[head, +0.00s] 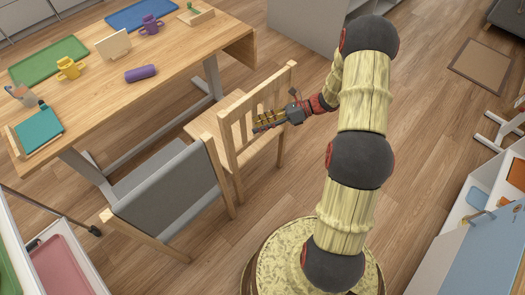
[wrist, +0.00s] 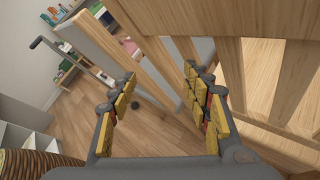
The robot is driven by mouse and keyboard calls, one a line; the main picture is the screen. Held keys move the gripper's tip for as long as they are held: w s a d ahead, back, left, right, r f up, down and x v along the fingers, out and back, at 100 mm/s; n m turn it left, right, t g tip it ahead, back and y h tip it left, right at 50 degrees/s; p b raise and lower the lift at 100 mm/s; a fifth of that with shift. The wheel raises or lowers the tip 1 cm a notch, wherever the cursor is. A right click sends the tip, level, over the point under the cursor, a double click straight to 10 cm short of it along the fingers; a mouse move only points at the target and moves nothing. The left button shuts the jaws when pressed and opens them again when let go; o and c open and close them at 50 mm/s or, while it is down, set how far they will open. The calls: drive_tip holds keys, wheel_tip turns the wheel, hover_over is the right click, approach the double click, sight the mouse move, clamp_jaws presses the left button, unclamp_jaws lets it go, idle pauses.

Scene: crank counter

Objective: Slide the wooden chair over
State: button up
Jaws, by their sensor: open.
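The wooden chair (head: 228,140) stands at the table's near long side, with its slatted back toward me. In the wrist view its back (wrist: 215,22) fills the upper right, with a wide top rail and upright slats. My gripper (head: 257,126) is beside the slatted back, with its fingers pointing left in the head view. In the wrist view my gripper (wrist: 160,84) has its two yellow-padded fingers spread apart. A slanting wooden post shows between and beyond the fingers, partly hidden by the right finger. I cannot tell whether any finger touches the chair.
A grey-backed chair (head: 168,192) stands just left of the wooden chair. The wooden table (head: 110,85) holds trays, cups and a purple roll. A white shelf unit (head: 458,218) stands at the right. Wood floor (head: 425,120) is clear right of my arm.

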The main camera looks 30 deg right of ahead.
drive_tip(key=d+f+m+t+b, duration=0.1)
drive_tip(key=d+f+m+t, duration=0.25)
drive_tip(key=f, duration=0.25)
drive_tip(key=w+d+f+m+t, duration=0.1)
drive_tip(key=d+f+m+t, duration=0.1)
drive_tip(key=d+f+m, duration=0.3)
drive_tip(key=d+f+m+t+b, duration=0.1)
drive_tip(key=f+m+t, duration=0.15)
drive_tip(key=f, duration=0.45)
drive_tip(key=m+t+h, duration=0.5)
drive_tip(key=m+h, duration=0.2)
drive_tip(key=m, duration=0.4)
approach(269, 144)
drive_tip(key=b+x, duration=0.3)
drive_tip(key=x, duration=0.7)
drive_tip(key=shift+w+r, duration=0.15)
drive_tip(key=shift+w, duration=0.05)
drive_tip(key=shift+w+a+r, duration=0.1)
drive_tip(key=shift+w+a, duration=0.05)
drive_tip(key=shift+w, duration=0.3)
drive_tip(key=shift+c, duration=1.2)
clamp_jaws()
